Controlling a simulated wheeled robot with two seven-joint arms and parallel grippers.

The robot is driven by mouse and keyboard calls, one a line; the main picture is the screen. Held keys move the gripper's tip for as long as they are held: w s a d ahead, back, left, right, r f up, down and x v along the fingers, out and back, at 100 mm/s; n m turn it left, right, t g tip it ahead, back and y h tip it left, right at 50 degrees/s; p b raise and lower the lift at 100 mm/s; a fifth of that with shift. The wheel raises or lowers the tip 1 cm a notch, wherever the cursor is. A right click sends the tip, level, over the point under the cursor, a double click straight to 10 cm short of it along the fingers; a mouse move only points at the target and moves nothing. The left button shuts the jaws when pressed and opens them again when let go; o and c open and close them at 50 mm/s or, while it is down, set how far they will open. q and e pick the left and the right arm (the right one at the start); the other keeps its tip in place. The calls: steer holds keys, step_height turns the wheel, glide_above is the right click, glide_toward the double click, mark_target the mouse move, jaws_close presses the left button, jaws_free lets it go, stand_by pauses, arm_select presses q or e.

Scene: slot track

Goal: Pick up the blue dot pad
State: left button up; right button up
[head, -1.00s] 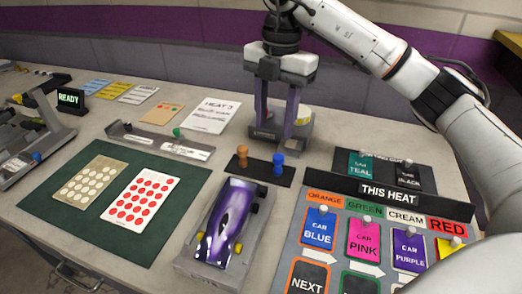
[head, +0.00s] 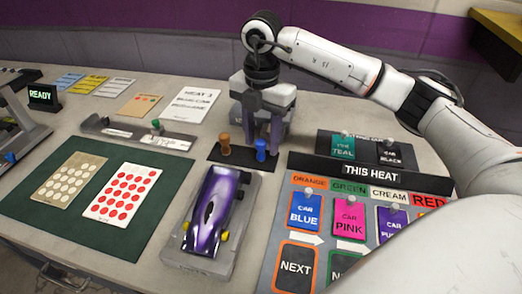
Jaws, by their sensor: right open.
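No pad with blue dots can be made out. On the dark green mat (head: 105,225) lie a pad of red dots (head: 123,192) and a beige pad of white dots (head: 70,182). A small blue sheet (head: 68,82) with faint print lies at the back left. My right gripper (head: 263,132) points down, open, its fingers just behind and above a small blue peg (head: 261,151). Whether they touch it I cannot tell. An orange-brown peg (head: 225,144) stands beside it on the black strip (head: 240,160). My left gripper is out of view.
A purple car (head: 210,215) sits on a grey stand in front of the pegs. A grey tray (head: 135,134), yellow sheet (head: 86,85), white sheets and a READY display (head: 43,96) are farther back.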

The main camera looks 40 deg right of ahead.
steer(key=shift+c, duration=0.5)
jaws_close()
steer(key=shift+r, duration=0.15)
